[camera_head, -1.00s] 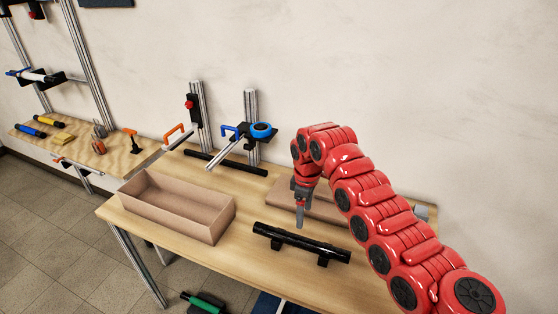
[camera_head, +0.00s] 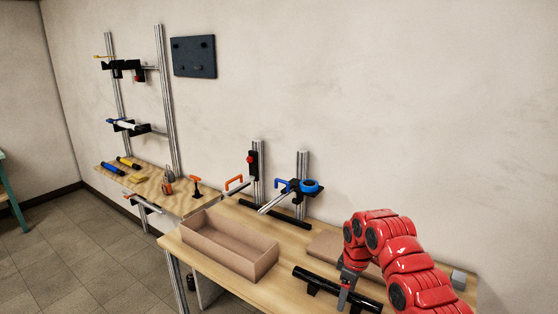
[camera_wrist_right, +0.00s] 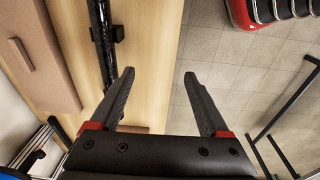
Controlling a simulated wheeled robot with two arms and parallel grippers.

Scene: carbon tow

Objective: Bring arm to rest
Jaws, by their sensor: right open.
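My right arm is red and reaches in from the lower right in the head view. Its gripper (camera_head: 343,299) overlaps the middle of a black tube in the picture. In the right wrist view the two dark fingers (camera_wrist_right: 158,76) are spread apart with nothing between them. The black tube (camera_head: 312,280) lies on dark supports on the wooden table; in the wrist view it (camera_wrist_right: 101,30) runs to the left of the fingers, apart from them. My left gripper is in neither view.
An open cardboard box (camera_head: 230,246) stands on the table (camera_head: 190,256). A flat brown box (camera_head: 325,246) lies partly behind my arm. A blue clamp tool (camera_head: 308,186) hangs on a post. A side bench (camera_head: 146,184) holds tools. Tiled floor (camera_wrist_right: 208,60) lies beyond the table edge.

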